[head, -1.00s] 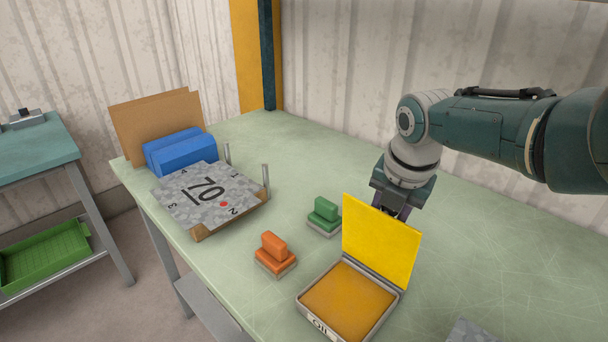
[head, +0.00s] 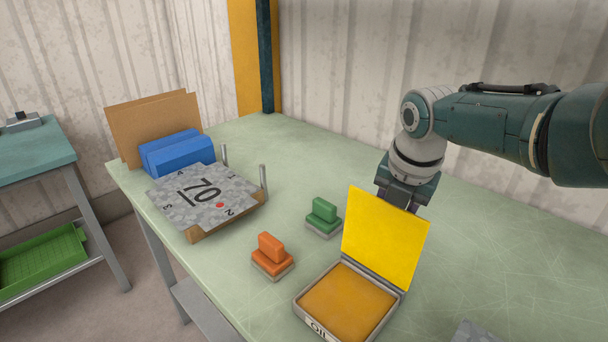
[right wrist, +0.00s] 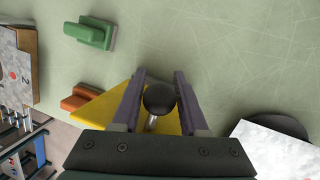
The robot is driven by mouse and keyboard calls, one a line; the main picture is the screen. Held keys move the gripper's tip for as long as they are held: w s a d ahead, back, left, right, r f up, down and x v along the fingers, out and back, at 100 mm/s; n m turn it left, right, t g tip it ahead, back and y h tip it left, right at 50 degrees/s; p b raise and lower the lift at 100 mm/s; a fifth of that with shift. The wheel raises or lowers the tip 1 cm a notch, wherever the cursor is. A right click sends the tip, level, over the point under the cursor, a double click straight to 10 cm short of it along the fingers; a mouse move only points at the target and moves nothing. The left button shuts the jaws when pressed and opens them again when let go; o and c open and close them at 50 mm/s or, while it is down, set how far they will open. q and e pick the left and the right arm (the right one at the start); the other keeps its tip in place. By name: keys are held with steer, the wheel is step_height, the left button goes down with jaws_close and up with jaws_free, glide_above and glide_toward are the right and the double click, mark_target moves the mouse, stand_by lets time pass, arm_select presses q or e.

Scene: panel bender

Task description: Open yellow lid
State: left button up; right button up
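The yellow lid (head: 384,238) stands raised on the back edge of the shallow ink pad case (head: 348,302), leaning slightly back and showing the orange-yellow pad inside. My right gripper (head: 405,205) is behind the lid's upper edge, its fingertips partly hidden by it. In the right wrist view, the fingers of my right gripper (right wrist: 160,85) sit on both sides of a black round knob (right wrist: 159,98) on a metal stem and appear shut on it. Part of the yellow lid (right wrist: 105,110) shows behind the fingers. My left gripper is not in view.
A green stamp (head: 323,217) and an orange stamp (head: 271,257) stand left of the case. A grey plate marked 70 (head: 190,205) and blue blocks (head: 178,153) lie farther left.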

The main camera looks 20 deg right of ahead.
steer(key=shift+o, duration=1.4)
steer(key=shift+r, duration=0.1)
steer(key=p+v, duration=0.6)
steer(key=v, duration=0.4)
steer(key=shift+c, duration=0.3)
